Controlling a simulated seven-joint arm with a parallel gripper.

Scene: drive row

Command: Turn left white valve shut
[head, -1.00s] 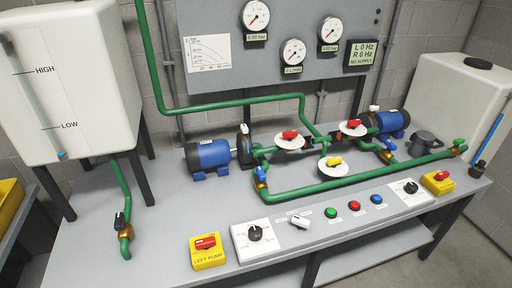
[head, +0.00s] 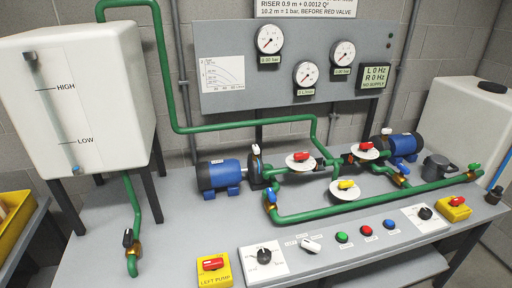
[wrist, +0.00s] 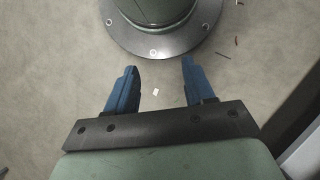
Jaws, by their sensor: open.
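The left white valve, a small white handle (head: 256,149), sits on top of the front end of the left blue pump (head: 219,175) in the head view. It is too small to tell how far it is turned. A similar white handle (head: 387,131) tops the right blue pump (head: 388,147). My gripper (wrist: 158,76) shows only in the wrist view. Its two blue fingers are apart with nothing between them, above bare floor. It is far from the valve, which the wrist view does not show.
Green pipes (head: 350,208) run low across the grey bench (head: 185,225), with red (head: 301,156) and yellow (head: 346,184) valves close by. A white tank (head: 110,60) stands at left. In the wrist view a round dark base plate (wrist: 152,53) lies on the floor.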

